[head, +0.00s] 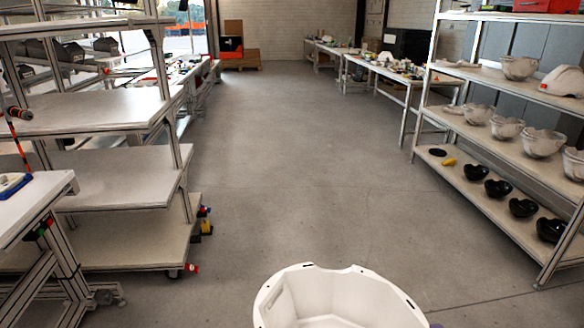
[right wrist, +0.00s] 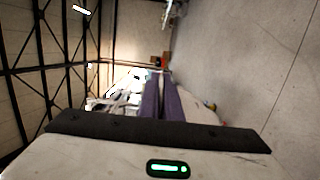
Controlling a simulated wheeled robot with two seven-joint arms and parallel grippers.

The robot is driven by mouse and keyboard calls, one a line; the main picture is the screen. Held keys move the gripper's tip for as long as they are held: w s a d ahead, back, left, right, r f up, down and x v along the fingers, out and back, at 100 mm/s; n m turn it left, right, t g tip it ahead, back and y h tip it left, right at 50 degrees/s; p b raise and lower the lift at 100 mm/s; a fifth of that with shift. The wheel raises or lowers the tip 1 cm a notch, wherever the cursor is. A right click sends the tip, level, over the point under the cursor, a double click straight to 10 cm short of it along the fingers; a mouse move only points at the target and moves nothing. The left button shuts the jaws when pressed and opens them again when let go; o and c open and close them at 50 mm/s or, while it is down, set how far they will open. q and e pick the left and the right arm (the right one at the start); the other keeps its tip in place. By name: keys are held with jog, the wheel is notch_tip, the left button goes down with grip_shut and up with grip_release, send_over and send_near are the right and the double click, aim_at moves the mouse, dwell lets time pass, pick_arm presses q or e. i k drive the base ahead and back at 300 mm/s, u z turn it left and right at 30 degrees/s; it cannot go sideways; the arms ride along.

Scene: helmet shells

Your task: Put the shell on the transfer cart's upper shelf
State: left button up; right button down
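A white helmet shell (head: 335,300) is at the bottom middle of the head view, hollow side up and cut off by the lower edge. What holds it is hidden. My right gripper (right wrist: 160,76) shows in the right wrist view with its two purple-grey fingers close together and no shell between them. My left gripper is outside both views. A frame with several pale shelves, which looks like the transfer cart, stands at the left; its upper shelf (head: 85,112) has a bare top. I cannot tell for certain that it is the cart.
A rack (head: 480,142) at the right carries white shells and black shells (head: 497,188). A work table (head: 22,205) with a blue item stands at the near left. Long tables (head: 385,72) line the back right. The floor (head: 300,170) between is clear.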

aim_at(123, 103)
jog(key=z, duration=0.05)
jog(key=i, duration=1.6)
jog(key=u, duration=0.7)
